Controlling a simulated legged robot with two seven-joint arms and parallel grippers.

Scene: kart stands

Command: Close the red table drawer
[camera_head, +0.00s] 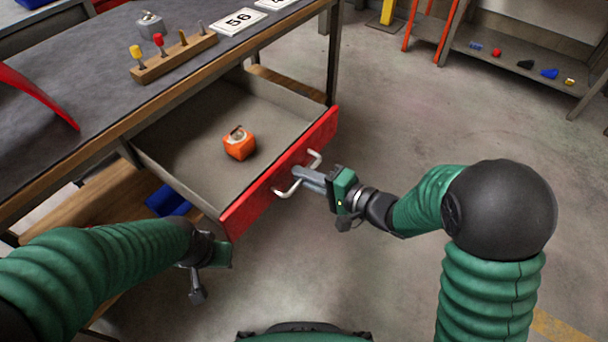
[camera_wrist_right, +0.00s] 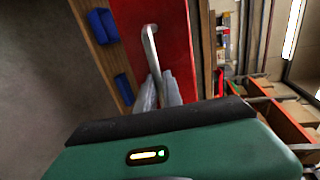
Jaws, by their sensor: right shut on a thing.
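The red-fronted drawer (camera_head: 245,202) of the grey-topped table (camera_head: 95,92) stands pulled out. An orange object (camera_head: 239,144) lies inside it. My right gripper (camera_head: 298,175) is at the drawer front, shut on the metal handle (camera_head: 284,192). In the right wrist view the fingers (camera_wrist_right: 160,88) meet the handle (camera_wrist_right: 150,45) against the red front (camera_wrist_right: 178,30). My left gripper (camera_head: 205,272) hangs low near the drawer's left front corner, apart from it; its fingers are not clear enough to tell open from shut.
On the tabletop are a wooden block with several pegs (camera_head: 174,60), number cards (camera_head: 238,21) and a red curved part (camera_head: 38,92). A blue bin (camera_head: 167,201) sits under the drawer. A shelf (camera_head: 515,71) with small items stands at the back right. The floor between is clear.

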